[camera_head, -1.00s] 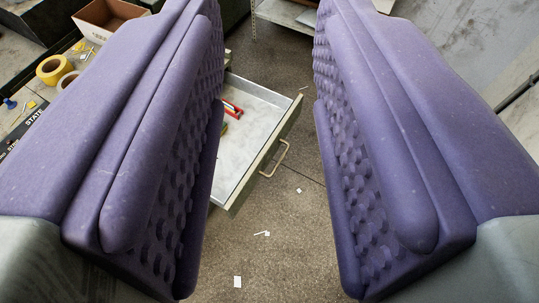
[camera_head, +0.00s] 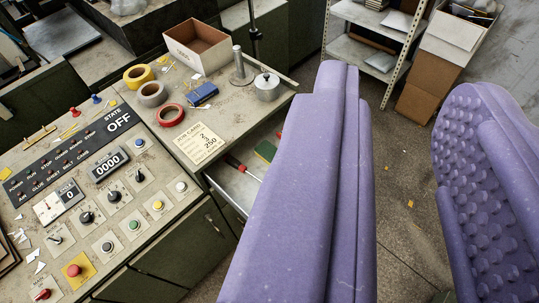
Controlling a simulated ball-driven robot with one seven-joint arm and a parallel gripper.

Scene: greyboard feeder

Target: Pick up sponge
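A green and yellow block that looks like the sponge (camera_head: 265,151) lies in the open drawer (camera_head: 236,188), at its far end under the worktop edge. The near finger hides part of the drawer. My gripper (camera_head: 409,88) shows as two purple padded fingers at the right of the picture, with studs on the inner face of the right one.
A red-handled screwdriver (camera_head: 243,168) lies beside the sponge. The control panel (camera_head: 117,200) fills the left. The worktop holds tape rolls (camera_head: 152,94), a metal pot (camera_head: 267,87), a blue block (camera_head: 202,93) and an open carton (camera_head: 196,46).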

